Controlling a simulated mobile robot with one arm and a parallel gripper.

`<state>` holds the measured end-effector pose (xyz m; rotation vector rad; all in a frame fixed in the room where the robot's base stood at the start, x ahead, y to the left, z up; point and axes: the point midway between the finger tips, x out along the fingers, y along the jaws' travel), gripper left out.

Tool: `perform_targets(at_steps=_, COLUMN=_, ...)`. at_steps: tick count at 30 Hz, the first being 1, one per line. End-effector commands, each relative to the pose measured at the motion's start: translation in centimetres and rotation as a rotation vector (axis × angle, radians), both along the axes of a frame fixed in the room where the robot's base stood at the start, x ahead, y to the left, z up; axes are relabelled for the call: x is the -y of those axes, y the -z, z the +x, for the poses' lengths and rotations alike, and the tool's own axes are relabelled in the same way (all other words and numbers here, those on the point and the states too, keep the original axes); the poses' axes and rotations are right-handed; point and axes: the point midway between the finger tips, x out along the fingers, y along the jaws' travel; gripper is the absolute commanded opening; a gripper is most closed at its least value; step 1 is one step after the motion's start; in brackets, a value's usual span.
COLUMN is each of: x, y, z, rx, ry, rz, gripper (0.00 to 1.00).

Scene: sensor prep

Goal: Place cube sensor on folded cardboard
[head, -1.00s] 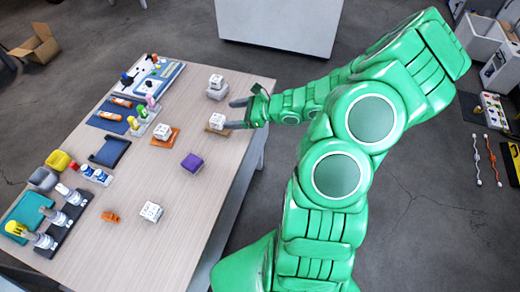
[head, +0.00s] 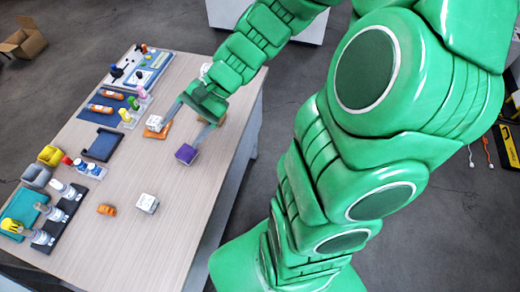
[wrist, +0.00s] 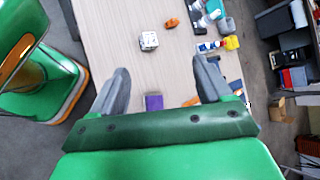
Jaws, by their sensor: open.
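A white cube sensor with dark markings (head: 147,203) sits on the near part of the table. It also shows in the wrist view (wrist: 148,41), beyond my fingertips. A second white cube (head: 154,123) sits on an orange mat by one fingertip. My gripper (head: 180,132) is open and empty over the table, fingers spread; its jaws also show in the wrist view (wrist: 160,68). A purple block (head: 187,154) lies by the other fingertip and shows low between the jaws in the wrist view (wrist: 153,102). The folded cardboard is not clearly visible; my arm covers that area.
A white cube (head: 205,70) is partly hidden behind my arm. A small orange object (head: 106,210) lies left of the near cube. A dark blue tray (head: 103,146), bottles (head: 88,169) and a black rack (head: 58,222) line the left side.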

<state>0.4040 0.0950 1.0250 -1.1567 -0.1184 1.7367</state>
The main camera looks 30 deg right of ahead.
Motion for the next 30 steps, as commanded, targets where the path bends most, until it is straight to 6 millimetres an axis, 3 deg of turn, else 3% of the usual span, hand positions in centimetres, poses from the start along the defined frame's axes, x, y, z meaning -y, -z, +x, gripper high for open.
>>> perform_targets(at_steps=8, x=-0.1, y=-1.7, z=-5.7, rx=0.086, ry=-0.248, rz=-0.177, gripper=0.78)
perform_targets(at_steps=14, x=1.2, y=-2.8, z=-9.3, rx=0.135, ry=-0.403, rz=-0.315, gripper=0.78)
perform_targets(at_steps=30, x=8.0, y=-6.3, z=-17.2, rx=0.213, ry=-0.696, rz=-0.695, gripper=0.78)
